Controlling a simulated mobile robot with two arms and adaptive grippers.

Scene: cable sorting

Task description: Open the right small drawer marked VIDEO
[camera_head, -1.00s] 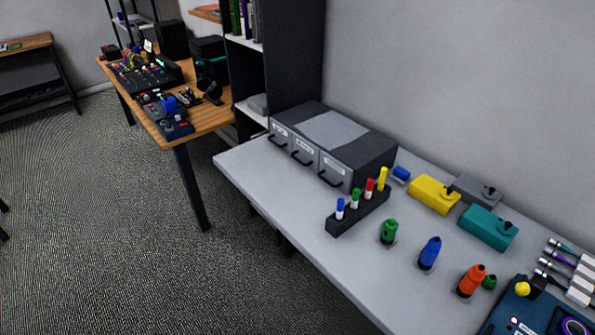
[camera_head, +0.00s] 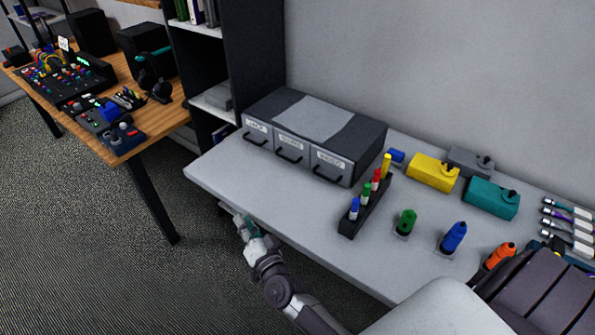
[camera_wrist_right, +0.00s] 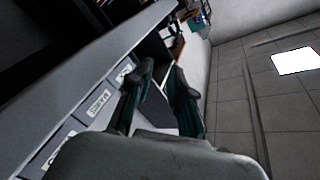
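A grey drawer unit (camera_head: 342,120) stands on the grey table against the wall, with three small drawers in a row. The right drawer (camera_head: 329,165) bears a label that reads VIDEO and has a dark bar handle (camera_head: 327,176). All three drawers look shut. My right gripper (camera_head: 240,220) is at the table's front edge, left of and in front of the drawers, apart from them. In the right wrist view its two fingers (camera_wrist_right: 162,76) stand apart with nothing held between them, and labelled drawer fronts (camera_wrist_right: 98,103) show to their left. My left gripper is not in view.
A dark rack of capped markers (camera_head: 366,205) stands just right of the VIDEO drawer. Bottles, coloured boxes and cables fill the table's right side. The tabletop (camera_head: 265,195) in front of the drawers is clear. A wooden desk (camera_head: 150,125) with equipment stands at the left.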

